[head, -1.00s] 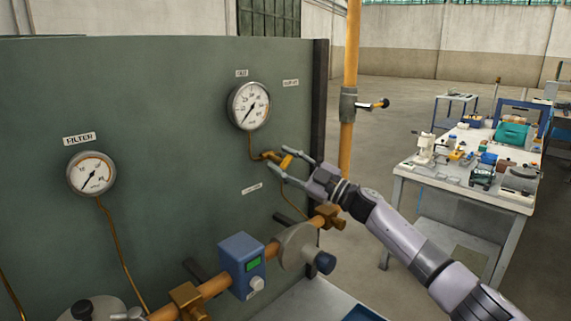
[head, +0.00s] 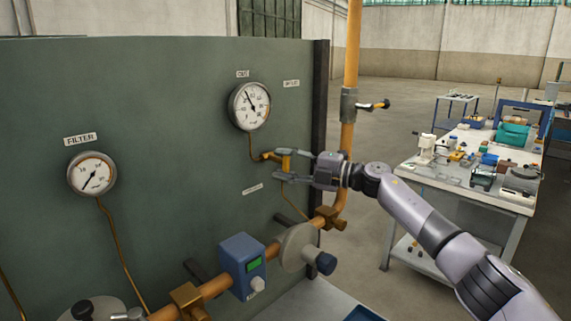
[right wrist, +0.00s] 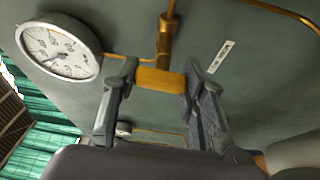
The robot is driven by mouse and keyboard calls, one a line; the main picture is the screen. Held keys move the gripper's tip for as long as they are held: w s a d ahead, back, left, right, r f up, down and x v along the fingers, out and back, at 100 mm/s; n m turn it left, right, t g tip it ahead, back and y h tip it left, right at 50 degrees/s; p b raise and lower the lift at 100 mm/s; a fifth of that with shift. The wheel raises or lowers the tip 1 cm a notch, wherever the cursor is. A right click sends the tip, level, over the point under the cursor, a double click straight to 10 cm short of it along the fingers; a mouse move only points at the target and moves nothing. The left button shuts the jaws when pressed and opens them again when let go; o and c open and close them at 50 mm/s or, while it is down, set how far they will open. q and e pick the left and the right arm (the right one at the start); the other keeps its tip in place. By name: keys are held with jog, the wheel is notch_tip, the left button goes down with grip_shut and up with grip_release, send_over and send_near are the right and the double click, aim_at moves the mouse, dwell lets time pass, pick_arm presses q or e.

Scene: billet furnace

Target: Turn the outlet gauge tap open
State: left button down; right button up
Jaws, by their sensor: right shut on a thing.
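The outlet gauge tap (head: 268,156) is a small brass fitting on the thin pipe below the upper dial gauge (head: 249,106). Its yellow handle (right wrist: 160,80) lies between my right fingers in the right wrist view. My right gripper (head: 281,164) reaches in from the right and is shut on that handle. The gripper also shows in the right wrist view (right wrist: 158,95), a finger at each end of the handle. The gauge's needle points to the upper left in the head view. The handle is partly hidden by the fingers in the head view. My left gripper is out of view.
A second gauge (head: 92,174) under a FILTER label hangs on the green panel (head: 170,120). Below run an orange pipe (head: 214,285), a blue box (head: 242,262) and a round grey body (head: 295,248). A vertical orange pipe (head: 351,60) and a cluttered workbench (head: 465,165) stand right.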

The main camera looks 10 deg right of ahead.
jog(key=shift+f+n, duration=0.15)
jog(key=shift+n, duration=0.25)
jog(key=o, duration=1.2)
jog(key=v, duration=1.2)
